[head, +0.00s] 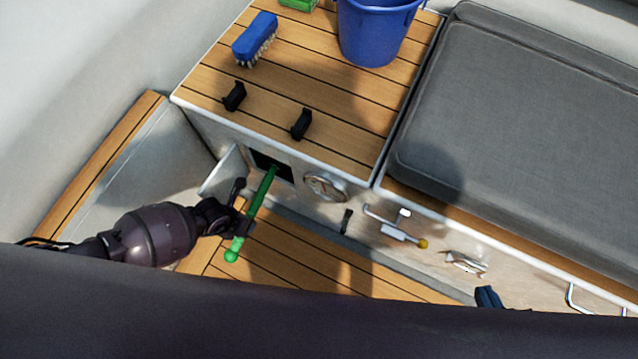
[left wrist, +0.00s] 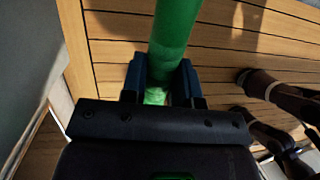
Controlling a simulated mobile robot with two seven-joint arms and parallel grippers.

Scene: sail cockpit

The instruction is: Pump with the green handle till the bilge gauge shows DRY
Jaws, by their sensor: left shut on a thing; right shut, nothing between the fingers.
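The green handle (head: 262,200) sticks out of a dark square opening (head: 270,164) in the locker's front, its round knob (head: 231,255) low over the slatted floor. My left gripper (head: 242,222) is shut around the handle, above the knob. In the left wrist view the green handle (left wrist: 174,35) runs between the two dark fingers of my left gripper (left wrist: 160,85). A round gauge (head: 325,187) sits right of the opening; its reading is too small to tell. My right gripper (head: 487,297) shows as dark blue fingertips at the lower right, shut and empty, partly hidden.
A small hatch door (head: 222,172) stands open left of the opening. A blue brush (head: 255,38), a blue bucket (head: 375,30) and two black clips (head: 301,124) are on the wooden locker top (head: 270,110). A yellow-tipped lever (head: 400,230) juts out right of the gauge. A grey cushion (head: 530,120) lies at right.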

